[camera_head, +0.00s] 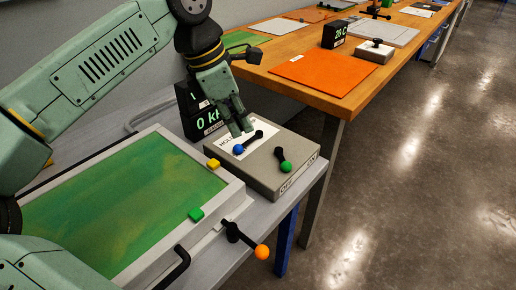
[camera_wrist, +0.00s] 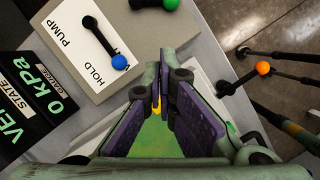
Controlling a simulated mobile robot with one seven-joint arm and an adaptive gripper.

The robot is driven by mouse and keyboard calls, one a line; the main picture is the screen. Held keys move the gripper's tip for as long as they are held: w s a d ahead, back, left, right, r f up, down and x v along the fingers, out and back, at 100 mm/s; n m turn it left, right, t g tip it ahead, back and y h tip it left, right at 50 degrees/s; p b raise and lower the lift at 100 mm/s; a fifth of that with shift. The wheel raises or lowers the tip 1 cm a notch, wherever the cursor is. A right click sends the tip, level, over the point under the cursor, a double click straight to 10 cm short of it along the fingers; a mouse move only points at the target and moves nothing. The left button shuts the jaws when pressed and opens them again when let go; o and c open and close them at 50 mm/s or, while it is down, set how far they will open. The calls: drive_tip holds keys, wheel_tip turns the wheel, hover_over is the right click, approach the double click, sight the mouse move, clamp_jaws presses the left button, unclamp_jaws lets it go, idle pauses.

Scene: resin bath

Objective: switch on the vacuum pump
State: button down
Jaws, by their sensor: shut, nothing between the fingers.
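The grey control box (camera_head: 262,176) stands at the bench end and also shows in the wrist view (camera_wrist: 145,35). It carries a black lever with a blue knob (camera_head: 238,149), beside a white label (camera_wrist: 72,38) reading PUMP and HOLD. A second lever has a green knob (camera_head: 286,166), near OFF and ON on the box's side. In the wrist view the blue knob (camera_wrist: 119,62) lies left of my fingertips. My gripper (camera_head: 241,130) is shut and empty, pointing down close to the blue-knob lever. I cannot tell whether it touches it.
A black display (camera_head: 206,120) reads 0 kPa behind the box. An orange-knobbed lever (camera_head: 262,252) sticks out in front. A wooden bench (camera_head: 300,50) stands behind.

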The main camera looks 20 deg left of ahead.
drive_tip(key=shift+s+a, duration=0.1)
drive_tip(key=shift+a, duration=0.25)
drive_tip(key=shift+f, duration=0.1)
drive_tip(key=p, duration=0.2)
approach(272, 166)
drive_tip(key=f, duration=0.1)
drive_tip(key=a+f, duration=0.1)
drive_tip(key=f, duration=0.1)
drive_tip(key=s+f, duration=0.1)
drive_tip(key=shift+s+a+f, duration=0.1)
drive_tip(key=shift+a+f, duration=0.2)
drive_tip(key=shift+a, duration=0.05)
drive_tip(key=shift+w+d+f+p, duration=0.1)
drive_tip(key=shift+w+d+f, duration=0.1)
drive_tip(key=shift+w+d, duration=0.25)
drive_tip(key=shift+w+d+f+p, duration=0.15)
drive_tip(key=shift+w+d+f, duration=0.15)
drive_tip(key=shift+d, duration=0.4)
drive_tip(key=shift+w+d+f+p, duration=0.15)
drive_tip(key=shift+w+d, duration=0.2)
drive_tip(key=shift+d, duration=0.2)
drive_tip(key=shift+b, duration=0.3)
